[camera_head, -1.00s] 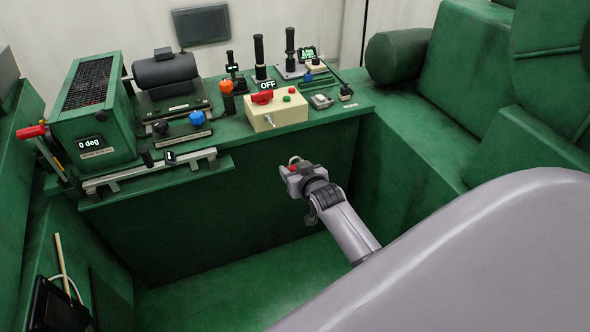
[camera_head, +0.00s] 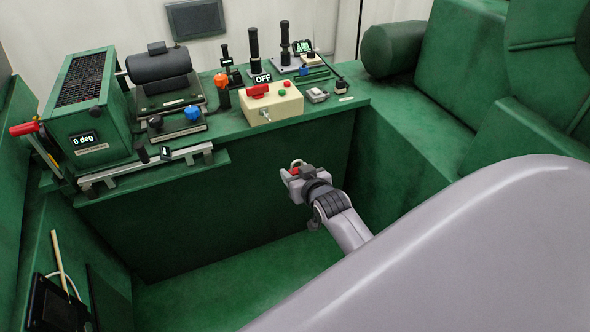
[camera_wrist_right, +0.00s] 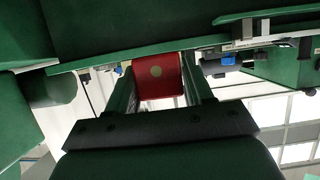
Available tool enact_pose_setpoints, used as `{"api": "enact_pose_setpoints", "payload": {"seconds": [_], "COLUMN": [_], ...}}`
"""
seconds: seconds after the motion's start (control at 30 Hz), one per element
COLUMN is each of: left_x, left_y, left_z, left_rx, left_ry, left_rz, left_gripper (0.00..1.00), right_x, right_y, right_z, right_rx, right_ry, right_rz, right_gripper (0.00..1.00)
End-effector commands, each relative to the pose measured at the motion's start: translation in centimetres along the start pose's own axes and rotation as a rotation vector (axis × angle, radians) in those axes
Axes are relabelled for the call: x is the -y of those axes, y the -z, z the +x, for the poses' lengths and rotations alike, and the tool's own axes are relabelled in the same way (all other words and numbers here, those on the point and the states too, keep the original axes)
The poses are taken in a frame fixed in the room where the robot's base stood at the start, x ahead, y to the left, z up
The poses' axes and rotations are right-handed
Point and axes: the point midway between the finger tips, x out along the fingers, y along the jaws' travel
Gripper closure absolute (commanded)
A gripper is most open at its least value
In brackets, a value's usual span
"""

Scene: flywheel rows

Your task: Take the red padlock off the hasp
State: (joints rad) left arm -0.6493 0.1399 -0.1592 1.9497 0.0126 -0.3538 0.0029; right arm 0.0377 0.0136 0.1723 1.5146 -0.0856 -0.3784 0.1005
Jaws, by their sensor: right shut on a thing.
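The red padlock (camera_head: 294,171) is held in my right gripper (camera_head: 291,178), its metal shackle sticking up above the jaws. The padlock's red body also fills the gap between the two fingers in the right wrist view (camera_wrist_right: 157,75). The gripper and padlock are in front of the bench, below its top edge and apart from the cream switch box. The hasp (camera_head: 265,115) seems to be the small metal piece on the box's front; no padlock hangs there. My left gripper is not in view.
The cream box (camera_head: 285,108) carries a red switch (camera_head: 257,91) and an OFF sign (camera_head: 262,78). Levers and a motor (camera_head: 158,64) stand along the green bench. Green walls close in the space at the right; the recess below the bench front is open.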

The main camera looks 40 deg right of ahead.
Motion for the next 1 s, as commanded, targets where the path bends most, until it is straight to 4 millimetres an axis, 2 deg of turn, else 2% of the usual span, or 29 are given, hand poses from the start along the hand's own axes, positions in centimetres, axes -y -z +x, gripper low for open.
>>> {"api": "enact_pose_setpoints", "payload": {"seconds": [1.0], "left_x": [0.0], "left_y": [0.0], "left_z": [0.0], "left_rx": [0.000], "left_ry": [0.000], "left_rz": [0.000], "left_gripper": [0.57], "right_x": [0.0], "right_y": [-1.3], "right_z": [-3.5], "right_rx": [-0.003], "right_ry": [0.000], "right_rz": [0.000], "right_gripper": [0.80]}}
